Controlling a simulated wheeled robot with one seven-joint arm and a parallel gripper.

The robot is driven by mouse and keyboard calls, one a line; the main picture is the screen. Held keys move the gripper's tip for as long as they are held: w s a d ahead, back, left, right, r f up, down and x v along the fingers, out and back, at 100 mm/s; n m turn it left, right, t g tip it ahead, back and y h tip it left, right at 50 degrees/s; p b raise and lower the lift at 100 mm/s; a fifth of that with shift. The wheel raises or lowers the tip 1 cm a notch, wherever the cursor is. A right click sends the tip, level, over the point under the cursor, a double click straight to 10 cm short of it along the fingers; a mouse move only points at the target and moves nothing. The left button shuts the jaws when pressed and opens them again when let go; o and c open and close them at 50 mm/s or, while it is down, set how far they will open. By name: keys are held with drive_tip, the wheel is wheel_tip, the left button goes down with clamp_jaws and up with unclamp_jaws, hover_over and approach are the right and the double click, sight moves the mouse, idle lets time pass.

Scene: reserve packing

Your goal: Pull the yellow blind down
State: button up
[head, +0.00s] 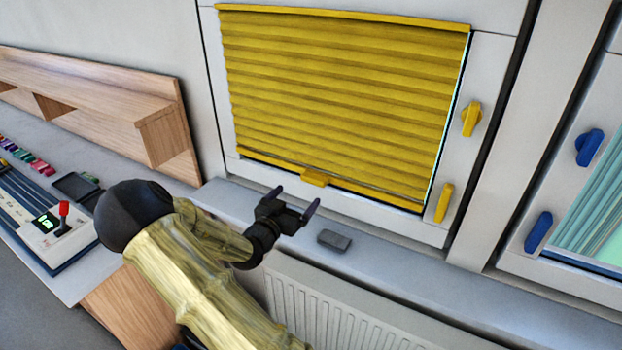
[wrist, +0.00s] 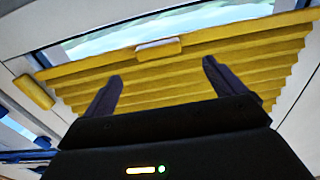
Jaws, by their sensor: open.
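The yellow blind (head: 340,100) is a pleated sheet across most of the window in the head view. Its bottom rail lies close to the lower window frame and has a small yellow pull tab (head: 314,177). My gripper (head: 296,197) is open and empty, just below the tab in the picture and apart from it. In the wrist view, the tab (wrist: 159,48) shows on the rail beyond and between my fingertips (wrist: 162,70). The blind's pleats (wrist: 165,85) show behind the fingers, and a strip of glass (wrist: 160,25) shows past the rail.
Yellow window handles (head: 471,119) are right of the blind. A window with blue handles (head: 589,147) stands farther right. A small dark grey block (head: 334,240) lies on the sill, above a radiator (head: 335,305). A wooden shelf (head: 110,100) and a red-lever console (head: 55,225) are at left.

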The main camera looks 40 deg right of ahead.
sight(312, 182)
drive_tip(key=p+x, duration=0.2)
drive_tip(key=x, duration=0.6)
drive_tip(key=shift+d+p, duration=0.3)
